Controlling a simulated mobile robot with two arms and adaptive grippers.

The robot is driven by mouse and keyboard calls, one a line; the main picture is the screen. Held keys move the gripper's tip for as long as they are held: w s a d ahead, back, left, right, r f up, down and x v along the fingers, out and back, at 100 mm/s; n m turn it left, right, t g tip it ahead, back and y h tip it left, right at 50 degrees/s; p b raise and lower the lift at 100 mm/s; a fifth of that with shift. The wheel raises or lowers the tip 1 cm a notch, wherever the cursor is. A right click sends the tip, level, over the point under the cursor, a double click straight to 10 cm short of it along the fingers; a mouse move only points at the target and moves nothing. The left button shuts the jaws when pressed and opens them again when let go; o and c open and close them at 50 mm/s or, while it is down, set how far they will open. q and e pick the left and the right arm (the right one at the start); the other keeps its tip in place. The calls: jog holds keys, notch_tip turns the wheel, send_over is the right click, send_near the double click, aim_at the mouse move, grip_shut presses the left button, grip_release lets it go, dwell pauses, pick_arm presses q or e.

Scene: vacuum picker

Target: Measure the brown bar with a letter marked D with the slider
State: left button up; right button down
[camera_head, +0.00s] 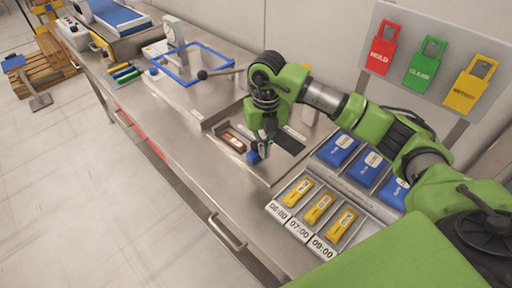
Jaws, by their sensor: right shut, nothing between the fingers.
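A brown bar (233,142) lies in a shallow metal tray (212,128) on the steel counter. Any letter on it is too small to read. My right gripper (264,150) points down over the tray, to the right of the brown bar and apart from it. It is shut and empty. A small blue piece (252,157) shows close beside its fingertips; whether they touch, I cannot tell. A dark flat piece (289,141) lies just right of the gripper. I cannot make out which thing is the slider. My left gripper is not in view.
Yellow items (319,209) and blue packs (338,149) fill bins at the right. A blue frame (190,63) and coloured cylinders (124,73) are farther back. Red, green and yellow tags (428,62) hang on a board. The counter (180,112) left of the tray is clear.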

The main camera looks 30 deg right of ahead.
jog(key=shift+w+a+b, duration=0.25)
jog(key=shift+w, duration=0.5)
jog(key=shift+w+a+b, duration=0.3)
jog(key=shift+w, duration=0.4)
jog(key=shift+w+a+b, duration=0.25)
jog(key=shift+w, duration=0.5)
dwell(2.4)
jog(key=shift+w+r, duration=0.2)
dwell(1.6)
jog(key=shift+s, duration=0.1)
jog(key=shift+s+d+f, duration=0.1)
jog(key=shift+s+d, duration=0.2)
jog(key=shift+s, duration=0.6)
jog(key=shift+r+p, duration=2.75)
jog(key=shift+r, duration=1.15)
